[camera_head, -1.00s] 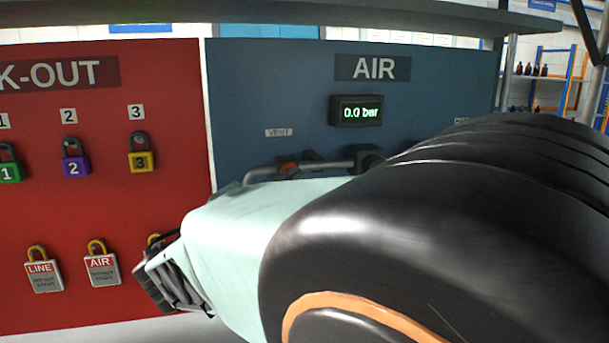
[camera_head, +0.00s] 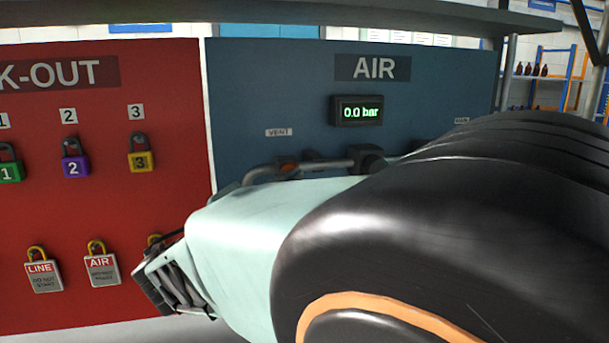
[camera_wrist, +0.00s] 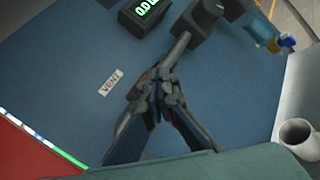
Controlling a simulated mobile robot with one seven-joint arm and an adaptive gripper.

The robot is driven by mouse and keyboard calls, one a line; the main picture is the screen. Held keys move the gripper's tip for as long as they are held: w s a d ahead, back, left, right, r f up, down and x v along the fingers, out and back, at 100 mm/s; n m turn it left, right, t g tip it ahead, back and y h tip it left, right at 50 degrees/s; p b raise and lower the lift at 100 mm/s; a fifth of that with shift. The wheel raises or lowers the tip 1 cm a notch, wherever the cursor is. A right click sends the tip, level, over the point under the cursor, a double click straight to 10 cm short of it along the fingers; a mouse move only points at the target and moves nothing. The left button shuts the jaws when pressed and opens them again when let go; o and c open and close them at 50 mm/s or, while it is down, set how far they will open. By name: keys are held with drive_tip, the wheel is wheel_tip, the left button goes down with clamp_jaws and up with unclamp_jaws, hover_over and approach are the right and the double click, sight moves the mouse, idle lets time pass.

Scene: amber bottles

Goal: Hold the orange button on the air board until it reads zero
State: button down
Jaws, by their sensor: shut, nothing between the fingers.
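The blue air board (camera_head: 270,85) carries a small display (camera_head: 356,111) that reads 0.0 bar in green. Below the VENT label (camera_head: 278,132), a bit of the orange button (camera_head: 288,168) shows beside a grey pipe, just above my arm. In the wrist view the VENT label (camera_wrist: 111,82) and display (camera_wrist: 145,12) show too. My gripper (camera_wrist: 160,76) is shut and empty there, its fingertips at the lower end of the pipe beside a small orange-red spot. The fingers cover most of the button; whether they touch it I cannot tell.
A red lock-out board (camera_head: 100,210) with several padlocks and tags stands to the left. A shelf edge (camera_head: 260,14) runs above the boards. My arm hides the lower right of the air board. A pale cup-like thing (camera_wrist: 298,135) shows at the wrist view's right.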

drive_tip(key=shift+s+d, duration=0.2)
drive_tip(key=shift+s, duration=0.45)
drive_tip(key=s, duration=0.2)
drive_tip(key=s+d, duration=0.1)
drive_tip(key=s, duration=0.2)
drive_tip(key=shift+d, duration=0.2)
drive_tip(key=shift+w, duration=0.2)
